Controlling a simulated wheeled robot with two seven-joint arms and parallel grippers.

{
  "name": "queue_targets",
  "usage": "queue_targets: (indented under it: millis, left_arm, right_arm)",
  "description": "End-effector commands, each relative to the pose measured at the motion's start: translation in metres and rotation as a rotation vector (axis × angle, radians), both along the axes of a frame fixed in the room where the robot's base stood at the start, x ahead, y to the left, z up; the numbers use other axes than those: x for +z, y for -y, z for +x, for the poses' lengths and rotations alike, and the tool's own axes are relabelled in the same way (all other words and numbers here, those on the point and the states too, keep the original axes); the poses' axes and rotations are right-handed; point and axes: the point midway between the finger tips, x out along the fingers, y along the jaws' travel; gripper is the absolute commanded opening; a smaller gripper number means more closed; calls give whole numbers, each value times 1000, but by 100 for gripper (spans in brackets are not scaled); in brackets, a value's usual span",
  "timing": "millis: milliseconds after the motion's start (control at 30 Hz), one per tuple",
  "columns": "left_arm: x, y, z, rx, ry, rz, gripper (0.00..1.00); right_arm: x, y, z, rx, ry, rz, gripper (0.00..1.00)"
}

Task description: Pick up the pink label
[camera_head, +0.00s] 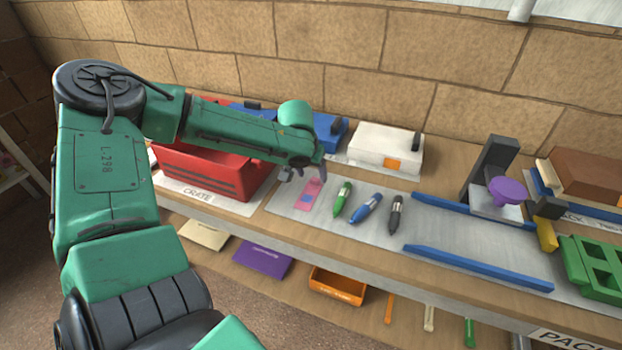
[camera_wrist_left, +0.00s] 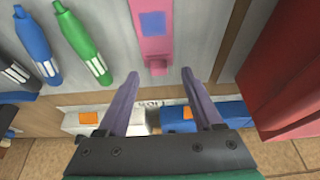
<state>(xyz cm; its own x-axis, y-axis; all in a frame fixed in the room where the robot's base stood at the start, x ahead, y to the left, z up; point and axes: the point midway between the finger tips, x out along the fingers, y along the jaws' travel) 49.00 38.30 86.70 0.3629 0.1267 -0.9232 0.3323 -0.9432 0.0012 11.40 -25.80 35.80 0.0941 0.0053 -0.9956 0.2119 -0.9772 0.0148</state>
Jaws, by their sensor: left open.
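The pink label (camera_head: 309,194) is a flat strip with a blue square, lying on the grey mat (camera_head: 375,224) left of the green marker. In the left wrist view the pink label (camera_wrist_left: 153,32) is at the top middle, its narrow end pointing towards the gap between my fingers. My left gripper (camera_head: 308,173) is open and empty, just above and behind the label. In the left wrist view its two purple fingers (camera_wrist_left: 158,82) are spread apart, and neither touches the label. My right gripper is not in view.
A green marker (camera_head: 342,199), a blue marker (camera_head: 366,208) and a dark grey marker (camera_head: 396,214) lie right of the label. A red crate (camera_head: 205,172) stands to the left. A white box (camera_head: 385,148) is behind. Blue rails (camera_head: 478,269) lie to the right.

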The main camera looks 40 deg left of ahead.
Motion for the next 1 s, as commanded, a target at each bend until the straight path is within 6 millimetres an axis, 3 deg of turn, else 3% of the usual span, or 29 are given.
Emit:
queue_targets:
  millis: [133, 400, 567, 600, 1000]
  left_arm:
    - [-24, -2, 8, 0, -4, 2, 68]
    - [-27, -2, 11, -1, 0, -1, 68]
    - [-27, -2, 11, -1, 0, 0, 6]
    - [-27, -2, 11, -1, 0, 0, 0]
    - [-17, -2, 12, 1, 2, 0, 0]
  right_arm:
    - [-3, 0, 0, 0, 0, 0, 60]
    - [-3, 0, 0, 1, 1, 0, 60]
    - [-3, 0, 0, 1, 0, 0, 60]
    - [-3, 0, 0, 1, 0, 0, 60]
    - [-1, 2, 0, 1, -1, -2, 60]
